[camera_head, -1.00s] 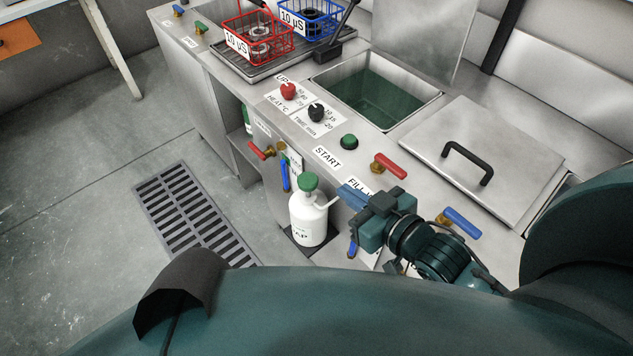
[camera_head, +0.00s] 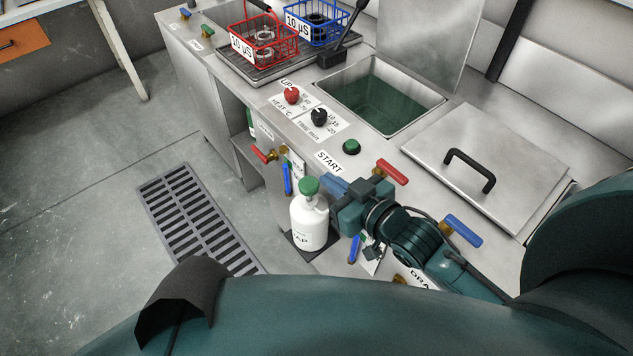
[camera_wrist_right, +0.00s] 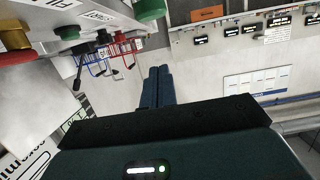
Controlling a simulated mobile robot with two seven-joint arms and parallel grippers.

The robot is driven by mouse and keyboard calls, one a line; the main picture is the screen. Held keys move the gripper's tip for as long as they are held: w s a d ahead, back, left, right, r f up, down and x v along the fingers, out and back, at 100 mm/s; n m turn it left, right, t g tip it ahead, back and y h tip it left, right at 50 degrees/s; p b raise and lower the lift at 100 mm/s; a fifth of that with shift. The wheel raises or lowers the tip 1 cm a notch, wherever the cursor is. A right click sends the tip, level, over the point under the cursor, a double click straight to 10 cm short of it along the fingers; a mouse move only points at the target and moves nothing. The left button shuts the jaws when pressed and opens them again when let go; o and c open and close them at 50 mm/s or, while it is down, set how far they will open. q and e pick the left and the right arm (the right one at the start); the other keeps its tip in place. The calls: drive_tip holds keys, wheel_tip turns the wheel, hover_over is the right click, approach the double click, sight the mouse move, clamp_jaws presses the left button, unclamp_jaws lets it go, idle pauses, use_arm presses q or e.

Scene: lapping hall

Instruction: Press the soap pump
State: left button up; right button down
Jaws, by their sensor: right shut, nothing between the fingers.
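The white soap bottle (camera_head: 309,226) with its green pump head (camera_head: 309,187) stands upright on a dark mat beside the steel bench. My right gripper (camera_head: 328,183) is shut and empty, its blue fingers close to the right of the pump head in the head view. I cannot tell whether they touch it. The bottle's spout is mostly hidden by the gripper. The right wrist view shows the shut fingers (camera_wrist_right: 158,84). A green rounded part at its top edge may be the pump head, but I cannot tell. My left gripper is not in view.
The bench carries a green start button (camera_head: 352,147), red knob (camera_head: 292,95), black knob (camera_head: 319,116) and red valve handle (camera_head: 392,172). A blue handle (camera_head: 463,229) lies right of my wrist. An open tank (camera_head: 382,93) is behind. Floor left of the bottle is clear, with a grate (camera_head: 197,219).

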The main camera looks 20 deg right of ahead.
hover_over(316, 193)
drive_tip(key=shift+a+f, duration=0.1)
drive_tip(key=shift+f, duration=0.65)
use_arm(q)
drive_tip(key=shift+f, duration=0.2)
use_arm(e)
drive_tip(key=shift+s+f, duration=0.15)
drive_tip(key=shift+f, duration=1.7)
wheel_tip(316, 193, down, 3)
drive_tip(key=shift+r+b, duration=0.15)
drive_tip(key=shift+b, duration=0.6)
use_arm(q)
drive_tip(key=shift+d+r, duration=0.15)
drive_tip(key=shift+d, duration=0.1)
use_arm(e)
drive_tip(key=shift+s+f, duration=0.1)
drive_tip(key=shift+f, duration=0.1)
